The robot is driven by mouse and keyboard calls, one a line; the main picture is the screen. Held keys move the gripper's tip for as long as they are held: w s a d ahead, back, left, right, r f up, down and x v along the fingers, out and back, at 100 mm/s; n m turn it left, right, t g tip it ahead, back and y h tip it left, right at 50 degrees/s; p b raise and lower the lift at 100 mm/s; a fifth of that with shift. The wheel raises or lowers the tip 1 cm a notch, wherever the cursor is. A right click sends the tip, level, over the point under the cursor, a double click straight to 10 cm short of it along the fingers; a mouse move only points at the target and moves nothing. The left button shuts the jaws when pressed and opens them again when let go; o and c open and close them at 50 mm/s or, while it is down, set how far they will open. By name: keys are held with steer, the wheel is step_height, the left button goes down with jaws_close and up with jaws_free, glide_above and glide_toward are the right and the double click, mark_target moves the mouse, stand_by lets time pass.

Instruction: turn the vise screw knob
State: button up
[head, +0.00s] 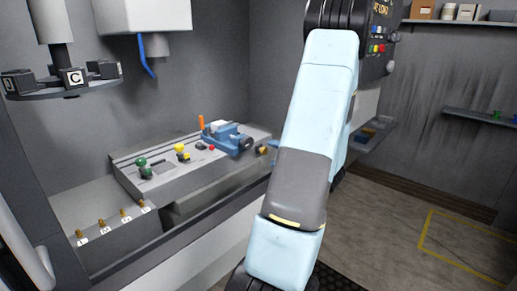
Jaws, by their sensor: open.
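A blue vise (222,132) sits on the grey slotted machine table (178,182) in the head view, left of my arm. An orange upright handle stands at its left end. A dark round part at the vise's right end (245,143) looks like the screw knob, but it is too small to be sure. My arm runs down the middle of the view, to the right of the vise. My gripper is not visible, so its place relative to the knob cannot be seen.
Green, yellow and red knobbed parts (144,168) stand on the table left of the vise. A tool carousel (65,83) and the spindle housing (143,16) hang above left. Several small brass pieces (125,214) line the front ledge. Open floor lies right.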

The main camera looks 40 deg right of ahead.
mark_target(249, 144)
steer(key=n, duration=0.7)
steer(key=shift+r, duration=0.1)
steer(key=n, duration=0.5)
steer(key=shift+a+n, duration=0.1)
steer(key=shift+n, duration=0.2)
steer(key=n, duration=0.5)
steer(key=shift+r, duration=0.1)
steer(key=n, duration=0.6)
steer(key=shift+a, duration=0.1)
steer(key=shift+n, duration=0.4)
steer(key=w, duration=0.9)
steer(key=w+a, duration=0.1)
steer(key=w, duration=0.4)
steer(key=shift+s, duration=0.1)
steer(key=c, duration=1)
steer(key=shift+m, duration=0.3)
